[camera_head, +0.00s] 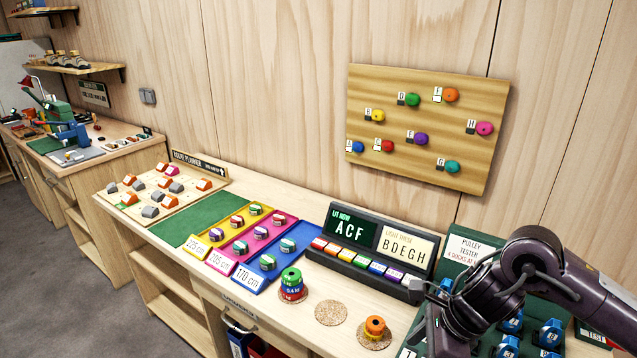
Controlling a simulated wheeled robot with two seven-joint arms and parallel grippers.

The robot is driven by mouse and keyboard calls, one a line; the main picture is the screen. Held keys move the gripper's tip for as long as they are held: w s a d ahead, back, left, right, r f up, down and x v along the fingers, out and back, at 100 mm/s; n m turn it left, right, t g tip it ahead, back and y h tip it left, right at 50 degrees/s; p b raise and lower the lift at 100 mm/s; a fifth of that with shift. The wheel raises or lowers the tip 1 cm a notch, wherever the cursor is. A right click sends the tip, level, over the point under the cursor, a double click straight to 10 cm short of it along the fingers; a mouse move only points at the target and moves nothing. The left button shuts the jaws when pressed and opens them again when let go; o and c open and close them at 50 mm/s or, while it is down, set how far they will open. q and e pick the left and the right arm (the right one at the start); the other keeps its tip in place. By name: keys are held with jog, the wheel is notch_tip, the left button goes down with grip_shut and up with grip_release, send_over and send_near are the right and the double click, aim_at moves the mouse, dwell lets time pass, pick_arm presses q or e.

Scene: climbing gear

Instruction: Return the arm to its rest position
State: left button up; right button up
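My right arm comes in from the right edge, dark grey and bent over the bench. Its gripper (432,312) is low over the bench, in front of the pulley tester (466,247) and right of the cork coasters. Its fingers are too dark and too overlapped to tell open from shut, and nothing held can be made out. My arm hides part of the pulley tester and its blue-capped parts. My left gripper is not in view.
The light-wood bench carries a route planner board (160,196), a green mat (191,219), coloured trays with tape rolls, and a dark sign console (372,252). A ring stack (292,285) and an orange-topped stack (375,329) flank an empty cork coaster (331,312). A hold board (425,125) hangs behind.

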jog(key=w+a+r+m+t+y, duration=0.1)
jog(key=a+m+t+y, duration=0.4)
jog(key=a+m, duration=1.25)
jog(key=s+d+f+m+g+h, duration=0.1)
jog(key=s+d+f+m+h, duration=0.2)
jog(key=s+d+m, duration=0.55)
jog(key=s+d+f+m+g+h, duration=0.1)
jog(key=d+f+m+h, duration=0.3)
jog(key=m, duration=0.9)
jog(key=s+d+f+m+g+h, duration=0.1)
jog(key=s+d+f+m+h, duration=0.2)
jog(key=d+m, duration=0.6)
notch_tip(320, 180, down, 28)
jog(key=s+a+m+g, duration=0.1)
jog(key=s+a, duration=0.1)
jog(key=s, duration=0.1)
jog(key=s+d+f, duration=0.1)
jog(key=s+f, duration=0.8)
jog(key=s, duration=0.1)
jog(key=s+d+f+g, duration=0.1)
jog(key=s+d+f, duration=0.1)
jog(key=s+f, duration=0.7)
jog(key=shift+s+d+f, duration=0.3)
jog(key=shift+s+f, duration=0.05)
jog(key=shift+f, duration=0.3)
